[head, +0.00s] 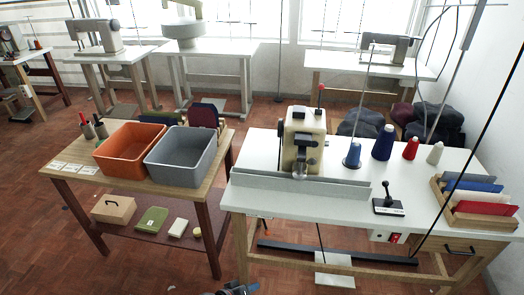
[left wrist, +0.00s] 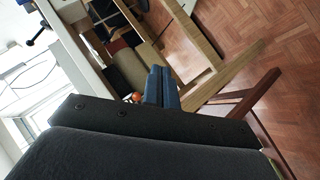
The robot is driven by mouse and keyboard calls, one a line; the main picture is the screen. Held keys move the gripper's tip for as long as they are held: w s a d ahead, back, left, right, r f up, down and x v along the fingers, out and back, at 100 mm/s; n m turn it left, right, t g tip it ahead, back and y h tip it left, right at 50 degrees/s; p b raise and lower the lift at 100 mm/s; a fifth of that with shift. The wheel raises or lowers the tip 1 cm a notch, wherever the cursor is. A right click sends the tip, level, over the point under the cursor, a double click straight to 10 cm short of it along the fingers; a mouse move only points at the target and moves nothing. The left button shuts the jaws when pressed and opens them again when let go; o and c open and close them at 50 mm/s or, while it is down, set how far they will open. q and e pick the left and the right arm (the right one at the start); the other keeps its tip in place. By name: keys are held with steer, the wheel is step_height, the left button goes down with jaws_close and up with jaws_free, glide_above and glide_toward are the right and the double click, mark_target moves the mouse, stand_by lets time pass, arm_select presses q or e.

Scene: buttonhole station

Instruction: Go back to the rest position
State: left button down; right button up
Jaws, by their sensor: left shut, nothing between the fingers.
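My left gripper (head: 236,288) shows only in part at the bottom edge of the head view, low in front of the gap between the wooden table and the white sewing table. In the left wrist view its two blue fingers (left wrist: 163,88) lie side by side, shut with nothing between them. My right gripper is in neither view.
The white sewing table (head: 260,203), with a buttonhole machine (head: 302,140) and thread cones, stands ahead right. The wooden table (head: 130,186) with an orange bin (head: 130,148) and a grey bin (head: 180,157) stands left. Brick-red floor (head: 150,278) is open in front.

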arm_select(q)
steer(key=s+a+r+m+g+y, duration=0.1)
steer(key=s+a+m+g+y, duration=0.1)
steer(key=s+a, duration=0.4)
steer(key=s+a+r+m+g+y, duration=0.1)
steer(key=s+a+g+y, duration=0.3)
steer(key=s, duration=1)
steer(key=shift+s+a+r+m+y, duration=0.3)
steer(key=shift+a+r+m+y, duration=0.25)
steer(key=shift+a, duration=0.7)
steer(key=shift+f, duration=0.1)
